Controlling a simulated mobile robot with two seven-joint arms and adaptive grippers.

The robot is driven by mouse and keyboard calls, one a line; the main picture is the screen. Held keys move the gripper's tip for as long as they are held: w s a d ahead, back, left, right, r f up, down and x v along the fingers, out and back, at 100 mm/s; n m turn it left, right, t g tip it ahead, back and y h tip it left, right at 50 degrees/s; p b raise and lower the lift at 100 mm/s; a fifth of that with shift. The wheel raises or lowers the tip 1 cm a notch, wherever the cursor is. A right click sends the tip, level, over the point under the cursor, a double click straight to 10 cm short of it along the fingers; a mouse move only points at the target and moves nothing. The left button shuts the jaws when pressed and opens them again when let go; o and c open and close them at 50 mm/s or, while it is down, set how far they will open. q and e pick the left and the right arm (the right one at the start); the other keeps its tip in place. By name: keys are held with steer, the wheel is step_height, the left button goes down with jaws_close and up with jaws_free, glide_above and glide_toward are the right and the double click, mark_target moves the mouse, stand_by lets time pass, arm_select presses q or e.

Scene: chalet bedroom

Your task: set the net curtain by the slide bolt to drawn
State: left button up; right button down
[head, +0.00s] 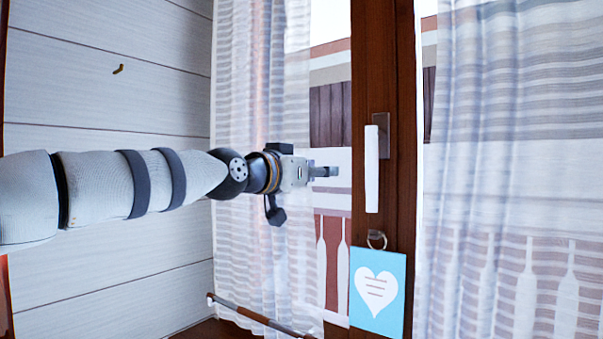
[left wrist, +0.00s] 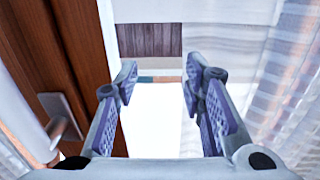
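Two sheer striped net curtains hang at a window in the head view. The left one (head: 238,245) hangs beside the plank wall and the right one (head: 510,200) covers the right pane. I cannot make out a slide bolt, so I cannot tell which curtain is by it. My left gripper (head: 325,171) is in front of the left curtain's inner edge, pointing at the wooden frame. In the left wrist view the gripper (left wrist: 160,85) is open, with no cloth seen between its fingers; the curtain (left wrist: 265,75) shows to the right. My right gripper is out of view.
A brown wooden window frame (head: 397,185) with a white handle (head: 371,168) stands right of the gripper. A blue heart card (head: 376,292) hangs from a ring below the handle. A thin rod (head: 262,317) lies low at the left. A small hook (head: 118,69) is on the wall.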

arm_select(q)
steer(key=v, duration=1.1)
steer(key=shift+a, duration=0.15)
